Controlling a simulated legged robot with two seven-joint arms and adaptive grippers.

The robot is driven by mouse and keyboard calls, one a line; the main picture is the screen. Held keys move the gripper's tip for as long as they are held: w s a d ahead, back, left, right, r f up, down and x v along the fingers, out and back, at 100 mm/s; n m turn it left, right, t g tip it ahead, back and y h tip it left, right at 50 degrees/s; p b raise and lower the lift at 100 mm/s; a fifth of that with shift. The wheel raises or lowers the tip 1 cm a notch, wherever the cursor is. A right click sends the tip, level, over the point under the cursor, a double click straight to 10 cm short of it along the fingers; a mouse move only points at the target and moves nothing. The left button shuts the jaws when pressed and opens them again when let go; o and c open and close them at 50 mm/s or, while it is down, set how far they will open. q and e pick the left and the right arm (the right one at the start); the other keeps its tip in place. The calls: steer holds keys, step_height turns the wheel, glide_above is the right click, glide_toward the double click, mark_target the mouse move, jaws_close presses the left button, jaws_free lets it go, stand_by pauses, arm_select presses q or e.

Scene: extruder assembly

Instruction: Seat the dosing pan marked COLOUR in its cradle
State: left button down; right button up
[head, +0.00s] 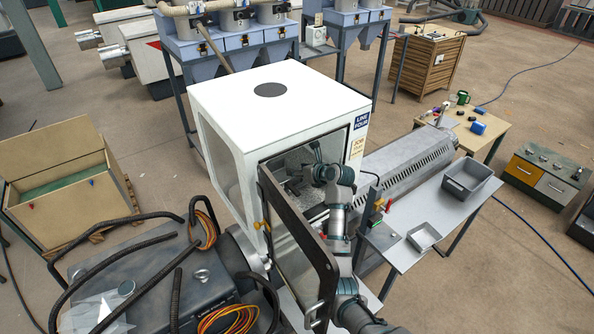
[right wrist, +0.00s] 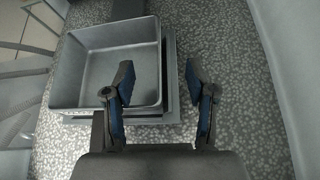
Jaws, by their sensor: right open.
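A grey square pan (right wrist: 100,75) shows in the right wrist view, open at the top and empty. It lies over a flat dark grey frame (right wrist: 171,85), whose edges show along the pan's right and near sides. No COLOUR mark is readable, and I cannot tell whether the pan is fully down in the frame. My right gripper (right wrist: 160,82) is open, with its left finger over the pan's inside and its right finger outside the pan's right wall. In the head view my right arm reaches through the open door of a white cabinet (head: 270,100); its gripper is hard to make out there.
The hinged door (head: 300,250) stands open beside my arm. A side table (head: 440,215) holds a deep grey bin (head: 468,180) and a shallow tray (head: 424,237). Speckled grey surface (right wrist: 235,100) surrounds the frame. Black hoses (head: 120,240) lie at the lower left.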

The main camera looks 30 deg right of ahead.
steer(key=shift+v, duration=0.8)
steer(key=a+v, duration=0.1)
steer(key=v, duration=0.5)
steer(key=shift+s+d+r, duration=0.2)
steer(key=shift+s+d, duration=0.2)
steer(key=shift+s, duration=0.05)
steer(key=shift+a, duration=0.1)
